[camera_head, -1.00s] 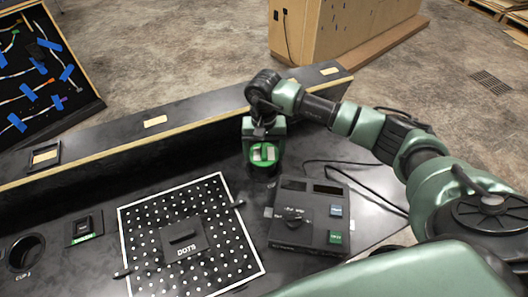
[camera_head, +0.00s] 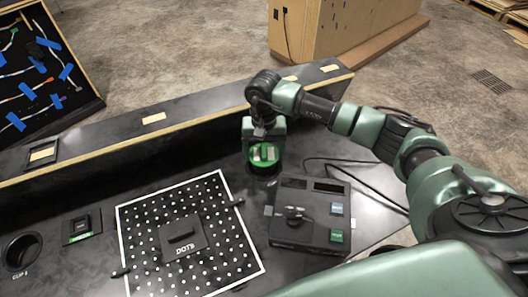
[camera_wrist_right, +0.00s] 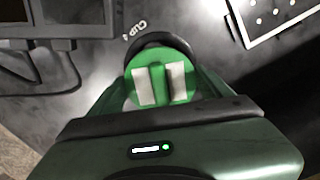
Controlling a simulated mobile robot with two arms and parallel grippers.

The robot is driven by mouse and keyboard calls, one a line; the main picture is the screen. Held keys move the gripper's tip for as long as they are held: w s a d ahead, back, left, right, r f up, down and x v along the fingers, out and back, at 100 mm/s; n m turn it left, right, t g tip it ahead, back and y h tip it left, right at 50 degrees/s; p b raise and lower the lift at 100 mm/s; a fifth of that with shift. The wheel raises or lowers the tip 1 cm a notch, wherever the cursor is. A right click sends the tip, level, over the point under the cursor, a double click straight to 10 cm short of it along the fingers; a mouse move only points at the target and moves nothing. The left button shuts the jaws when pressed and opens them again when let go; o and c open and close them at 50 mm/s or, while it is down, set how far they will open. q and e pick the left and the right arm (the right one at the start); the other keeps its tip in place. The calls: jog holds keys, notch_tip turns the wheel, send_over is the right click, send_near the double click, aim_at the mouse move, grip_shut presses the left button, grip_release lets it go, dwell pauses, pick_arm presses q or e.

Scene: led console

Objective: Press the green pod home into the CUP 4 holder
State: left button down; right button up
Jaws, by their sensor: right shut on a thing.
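The green pod (camera_head: 264,154) is a round green piece with a raised grip. It also shows in the right wrist view (camera_wrist_right: 158,56). My right gripper (camera_wrist_right: 161,84) is shut on the pod's grip, a pale pad on each side; in the head view it comes down from above. The CUP 4 holder (camera_wrist_right: 160,38) is a dark round ring with a "CUP 4" label beside it. The pod covers most of its opening, and only part of the dark rim shows. I cannot tell how deep the pod sits. My left gripper is not in view.
A dark console box (camera_head: 310,213) with a knob and buttons stands right of the holder, cables behind it. A white-edged dotted DOTS board (camera_head: 150,265) lies to the left. An empty round cup holder (camera_head: 22,251) is at far left. A raised ledge (camera_head: 205,120) runs behind.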

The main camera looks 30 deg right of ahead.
jog(key=shift+f+b, duration=1.75)
jog(key=shift+f, duration=0.1)
jog(key=shift+f, duration=0.15)
dwell(0.3)
jog(key=o, duration=1.2)
jog(key=shift+a, duration=0.1)
jog(key=shift+o, duration=0.2)
jog(key=shift+s+f, duration=0.1)
jog(key=shift+s, duration=0.05)
jog(key=r+b, duration=0.1)
jog(key=r, duration=0.7)
jog(key=shift+w+r, duration=0.15)
jog(key=shift+w, duration=0.05)
jog(key=shift+a, duration=0.1)
